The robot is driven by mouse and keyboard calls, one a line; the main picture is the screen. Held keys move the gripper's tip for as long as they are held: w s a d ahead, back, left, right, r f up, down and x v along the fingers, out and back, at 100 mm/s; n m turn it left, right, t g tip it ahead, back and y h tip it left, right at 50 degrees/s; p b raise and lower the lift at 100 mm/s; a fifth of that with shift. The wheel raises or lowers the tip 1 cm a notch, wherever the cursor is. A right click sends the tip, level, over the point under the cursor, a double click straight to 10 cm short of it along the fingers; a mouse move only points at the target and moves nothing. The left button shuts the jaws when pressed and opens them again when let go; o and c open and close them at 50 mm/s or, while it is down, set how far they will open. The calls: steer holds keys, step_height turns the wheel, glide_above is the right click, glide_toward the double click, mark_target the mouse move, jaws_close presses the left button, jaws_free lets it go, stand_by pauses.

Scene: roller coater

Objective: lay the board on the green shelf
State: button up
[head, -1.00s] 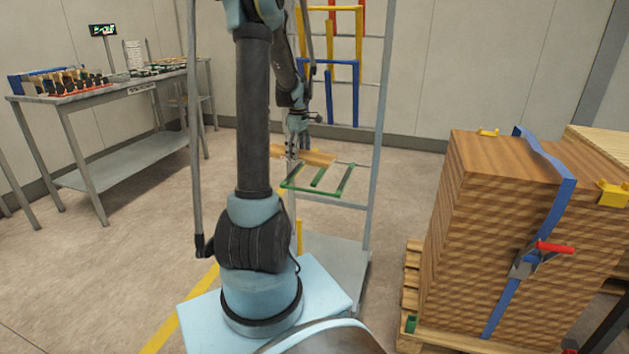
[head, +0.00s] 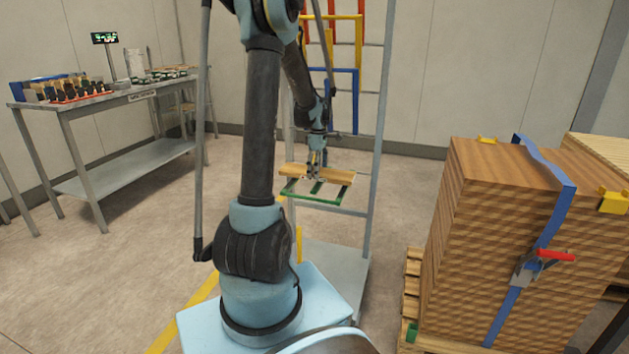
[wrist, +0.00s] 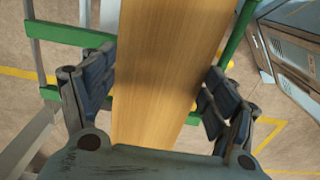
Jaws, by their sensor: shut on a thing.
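The light wooden board (head: 338,174) lies level over the back part of the green shelf (head: 320,202) in the head view. My gripper (head: 317,176) holds it from above. In the wrist view the board (wrist: 168,70) runs up the middle between both fingers, and my gripper (wrist: 160,98) is shut on its edges. Green bars of the shelf (wrist: 68,34) show on both sides of the board. I cannot tell whether the board touches the shelf bars.
The shelf is on a grey rack frame (head: 377,130) with blue, yellow and red brackets above it. A strapped stack of brown boards (head: 480,225) stands on a pallet at right. A grey workbench (head: 120,100) stands at left. Open floor lies between.

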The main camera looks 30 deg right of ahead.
steer(key=shift+f, duration=2)
steer(key=o, duration=1.3)
steer(key=shift+f, duration=0.1)
